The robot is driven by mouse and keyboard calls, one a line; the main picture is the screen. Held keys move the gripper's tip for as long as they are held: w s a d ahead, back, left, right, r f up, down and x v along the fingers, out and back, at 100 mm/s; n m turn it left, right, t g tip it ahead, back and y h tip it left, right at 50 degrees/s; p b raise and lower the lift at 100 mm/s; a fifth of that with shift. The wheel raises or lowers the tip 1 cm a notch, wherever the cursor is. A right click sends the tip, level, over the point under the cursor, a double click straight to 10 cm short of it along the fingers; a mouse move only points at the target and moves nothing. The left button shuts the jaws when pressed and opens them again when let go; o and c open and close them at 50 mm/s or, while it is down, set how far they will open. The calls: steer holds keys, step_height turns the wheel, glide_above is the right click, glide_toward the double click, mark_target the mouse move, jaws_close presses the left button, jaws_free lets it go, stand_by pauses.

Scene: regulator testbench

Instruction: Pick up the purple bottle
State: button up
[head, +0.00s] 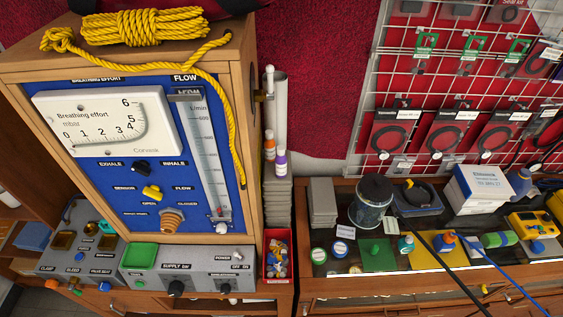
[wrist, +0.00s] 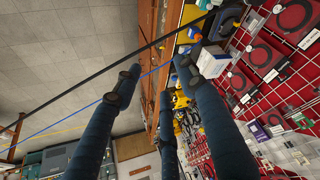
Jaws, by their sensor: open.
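The purple bottle (head: 281,163) stands upright in the head view, on top of a stack of grey boxes just right of the wooden test cabinet. An orange bottle (head: 269,148) with a white cap stands close beside it on the left. My gripper (wrist: 158,88) shows only in the wrist view, as dark blue fingers spread apart with nothing between them. I do not make out the purple bottle in the wrist view, and the gripper is outside the head view, so their distance cannot be told.
The cabinet (head: 246,120) borders the bottles on the left, with yellow rope (head: 140,27) on top. A red bin (head: 277,257) sits below the grey stack. A clear jar (head: 371,209) and a cluttered bench lie right. Black and blue cords (wrist: 135,91) cross near the fingers.

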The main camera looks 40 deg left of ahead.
steer(key=shift+o, duration=1.3)
steer(key=w+a+r+n+g+y, duration=0.1)
steer(key=w+a+n, duration=0.1)
steer(key=w+a, duration=0.5)
steer(key=w+a+r+n+y, duration=0.1)
steer(key=w+a+n, duration=0.15)
steer(key=a, duration=0.75)
steer(key=w+a+r+n+g+y, duration=0.1)
steer(key=w+a+r+n, duration=0.15)
steer(key=w+a, duration=0.45)
steer(key=s+a+f+n, duration=0.2)
steer(key=a, duration=1)
steer(key=s+a+f+n+g+y, duration=0.1)
steer(key=s+a+f+n, duration=0.2)
steer(key=a, duration=0.9)
steer(key=s+a+f+n+g, duration=0.1)
steer(key=s+a+f+n, duration=0.1)
steer(key=a, duration=1)
steer(key=shift+s+a+f+b, duration=0.35)
steer(key=shift+f, duration=0.1)
